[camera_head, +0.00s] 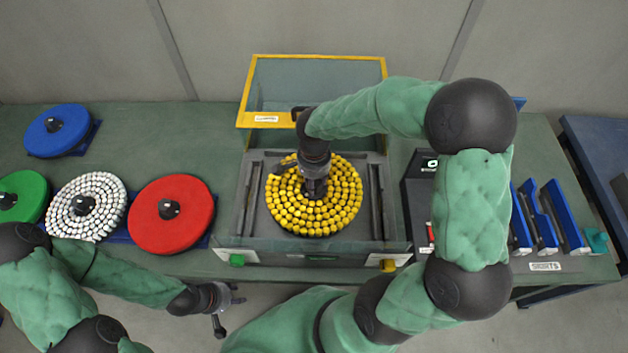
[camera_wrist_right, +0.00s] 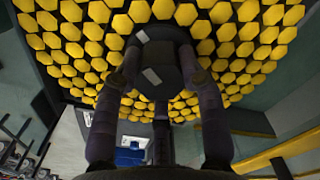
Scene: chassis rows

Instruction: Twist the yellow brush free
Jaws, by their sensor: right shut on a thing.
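The yellow brush (camera_head: 341,208), a round disc covered in yellow hexagonal tufts, lies flat in the grey tray of the machine (camera_head: 254,248) in the head view. It fills the top of the right wrist view (camera_wrist_right: 72,40). My right gripper (camera_head: 314,188) comes down over its middle. In the right wrist view my right gripper (camera_wrist_right: 160,70) has its fingers closed around the dark central hub (camera_wrist_right: 158,52), which has pale marks. In the head view the arm hides part of the brush's far side. My left gripper (camera_head: 228,308) is open and empty in front of the table's front edge.
Red (camera_head: 172,228), white (camera_head: 84,198), green (camera_head: 22,196) and blue (camera_head: 57,130) discs lie on the table at the left. The machine's yellow-framed lid (camera_head: 316,85) stands open behind. A dark device (camera_head: 421,200) and blue holders (camera_head: 562,215) are at the right.

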